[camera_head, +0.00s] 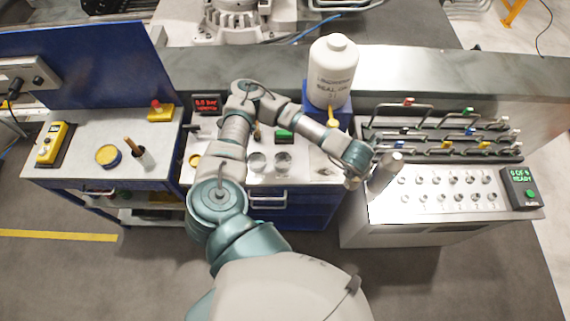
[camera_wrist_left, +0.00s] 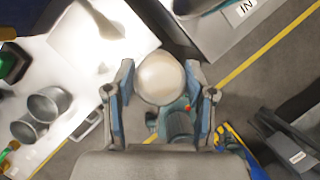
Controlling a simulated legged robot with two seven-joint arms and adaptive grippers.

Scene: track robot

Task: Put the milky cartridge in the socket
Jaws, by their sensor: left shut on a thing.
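My left gripper (camera_head: 368,174) is over the gap between the middle bench and the right-hand white bench, at its left edge. It is shut on the milky cartridge (camera_head: 386,177), a pale cylinder that leans at a tilt in the head view. In the left wrist view the cartridge (camera_wrist_left: 161,79) shows as a round cream end between the two fingers of the gripper (camera_wrist_left: 161,100). Two grey metal cups (camera_head: 257,162) stand on the middle bench, and the same cups (camera_wrist_left: 47,104) show at left in the wrist view. I cannot tell which opening is the socket. My right gripper is not in view.
A white bottle (camera_head: 332,72) stands on a blue stand behind my left arm. The right-hand white bench (camera_head: 384,205) has rows of small round fittings and a green-lit display (camera_head: 518,186). Behind it is a rack of coloured valves (camera_head: 440,140). A left bench (camera_head: 75,170) holds a yellow tin (camera_head: 108,156).

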